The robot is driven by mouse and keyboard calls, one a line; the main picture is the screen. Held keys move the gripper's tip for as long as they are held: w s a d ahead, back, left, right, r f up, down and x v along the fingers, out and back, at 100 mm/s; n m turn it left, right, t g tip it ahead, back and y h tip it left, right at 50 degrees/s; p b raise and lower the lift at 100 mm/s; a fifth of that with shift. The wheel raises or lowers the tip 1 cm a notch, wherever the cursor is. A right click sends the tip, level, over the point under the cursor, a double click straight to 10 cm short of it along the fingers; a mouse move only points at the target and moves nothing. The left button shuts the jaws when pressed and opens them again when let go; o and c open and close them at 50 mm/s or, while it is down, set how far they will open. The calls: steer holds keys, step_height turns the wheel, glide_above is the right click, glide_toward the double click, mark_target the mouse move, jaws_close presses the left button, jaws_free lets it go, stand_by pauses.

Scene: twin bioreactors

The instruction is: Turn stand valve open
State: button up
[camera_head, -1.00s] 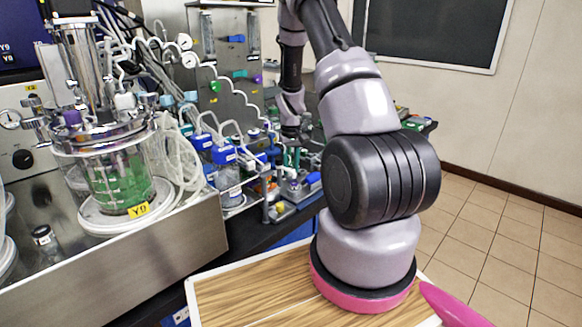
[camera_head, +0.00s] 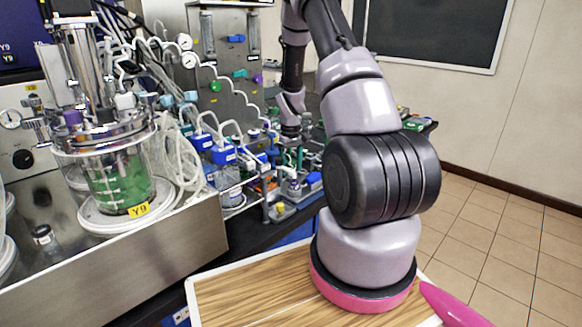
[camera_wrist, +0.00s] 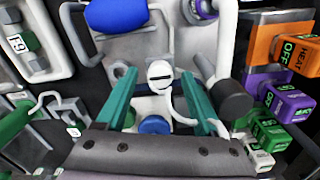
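In the wrist view, my gripper (camera_wrist: 159,78) has its two green fingers apart, one on each side of a white round knob (camera_wrist: 160,75) with a dark slot. The knob stands on a light grey stand plate (camera_wrist: 134,47). I cannot tell whether either finger touches it. A blue handle (camera_wrist: 115,14) lies at the top of the plate, and a blue round cap (camera_wrist: 155,125) shows between the fingers near the palm. Which of these is the stand valve is not labelled. In the head view my gripper (camera_head: 293,157) is small, pointing down over the bench equipment.
Right of the stand are an orange HEAT OFF block (camera_wrist: 285,45), a purple block (camera_wrist: 285,101) and a green block (camera_wrist: 271,132). A dark cylinder (camera_wrist: 228,97) is close to the right finger. In the head view, a glass vessel with green liquid (camera_head: 120,187) stands left.

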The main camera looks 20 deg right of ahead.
step_height(320, 180, up, 11)
stand_by(0.7)
stand_by(0.3)
steer(key=s+a+r+m+t, duration=0.15)
steer(key=s+a+r, duration=0.25)
steer(key=r, duration=0.6)
steer(key=s+a+r+m+t, duration=0.15)
steer(key=s+a+r, duration=0.3)
steer(key=r, duration=0.45)
steer(key=s+a+r+m+t+y, duration=0.1)
steer(key=s+a+r+t, duration=0.1)
steer(key=s+r, duration=0.3)
steer(key=s+a+r+m+t+y, duration=0.1)
steer(key=s+a+r, duration=0.3)
steer(key=s, duration=0.9)
steer(key=shift+s+a+r+t, duration=0.35)
steer(key=shift+r+t, duration=0.1)
steer(key=shift+t, duration=0.15)
